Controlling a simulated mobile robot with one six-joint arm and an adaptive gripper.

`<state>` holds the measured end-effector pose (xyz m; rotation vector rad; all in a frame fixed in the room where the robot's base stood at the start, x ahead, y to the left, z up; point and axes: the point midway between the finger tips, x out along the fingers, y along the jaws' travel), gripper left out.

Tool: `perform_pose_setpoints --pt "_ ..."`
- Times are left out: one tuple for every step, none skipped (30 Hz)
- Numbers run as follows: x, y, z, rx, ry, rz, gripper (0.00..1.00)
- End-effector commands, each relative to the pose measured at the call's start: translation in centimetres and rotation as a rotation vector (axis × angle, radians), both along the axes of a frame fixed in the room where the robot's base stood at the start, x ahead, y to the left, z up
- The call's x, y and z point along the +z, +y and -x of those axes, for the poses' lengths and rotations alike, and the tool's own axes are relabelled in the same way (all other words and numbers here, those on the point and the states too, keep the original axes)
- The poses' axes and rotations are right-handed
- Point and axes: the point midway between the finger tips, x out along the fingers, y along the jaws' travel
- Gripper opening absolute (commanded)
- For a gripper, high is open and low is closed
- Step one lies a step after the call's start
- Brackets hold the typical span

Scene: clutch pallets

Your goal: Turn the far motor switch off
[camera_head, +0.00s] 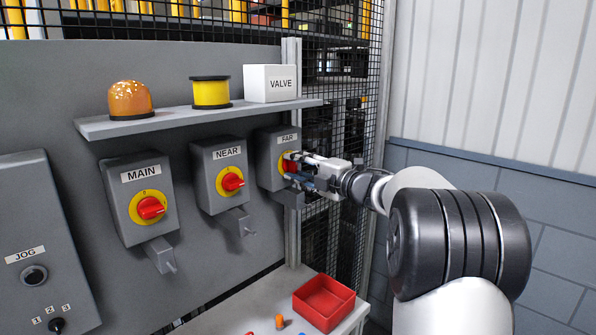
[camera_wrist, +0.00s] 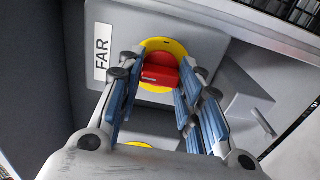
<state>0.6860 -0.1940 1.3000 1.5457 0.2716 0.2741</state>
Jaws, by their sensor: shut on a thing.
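The far switch box (camera_head: 265,154), labelled FAR, is the rightmost of three grey boxes on the panel. Its red knob (camera_wrist: 160,71) sits on a yellow disc (camera_wrist: 172,44) in the wrist view. My gripper (camera_head: 292,167) reaches it from the right in the head view and hides much of the knob. In the wrist view my gripper (camera_wrist: 160,70) has its blue-padded fingers on either side of the knob, shut on it. The knob's exact angle is hard to read. The FAR label (camera_wrist: 102,53) shows beside it, turned sideways.
The NEAR switch (camera_head: 233,182) and MAIN switch (camera_head: 151,208) are to the left. Above is a shelf (camera_head: 165,121) with an orange dome, a yellow spool and a VALVE box (camera_head: 270,83). A red tray (camera_head: 324,302) stands below. A mesh fence (camera_head: 345,170) is behind my gripper.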

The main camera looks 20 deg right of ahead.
Motion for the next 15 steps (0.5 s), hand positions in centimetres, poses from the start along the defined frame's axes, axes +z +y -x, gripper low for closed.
perform_pose_setpoints --pt "-0.02 0.0 0.0 0.0 -0.001 0.006 0.09" --pt "-0.01 0.0 0.0 0.0 -0.002 0.008 0.09" --pt "0.0 0.0 0.0 0.0 -0.002 0.009 0.09" --pt "0.0 0.0 0.0 0.0 -0.002 0.01 0.09" --pt "0.01 0.0 0.0 0.0 -0.002 0.01 0.09" --pt "0.01 0.0 0.0 0.0 -0.002 0.01 0.09" --pt "0.01 0.0 0.0 0.0 -0.002 0.01 0.09" --pt "0.01 0.01 0.0 0.0 -0.002 0.01 0.09" --pt "0.02 0.0 0.0 0.0 -0.002 0.01 0.09" --pt "0.01 0.01 0.0 0.0 -0.002 0.01 0.09" --pt "0.01 0.01 0.0 0.0 -0.002 0.01 0.09" --pt "0.02 0.01 0.0 0.0 -0.002 0.01 0.09" --pt "0.01 0.01 0.0 0.0 -0.002 0.01 0.34" --pt "0.01 0.01 0.0 0.0 -0.002 0.01 0.36" --pt "0.01 0.01 0.0 0.0 -0.002 0.009 0.38"
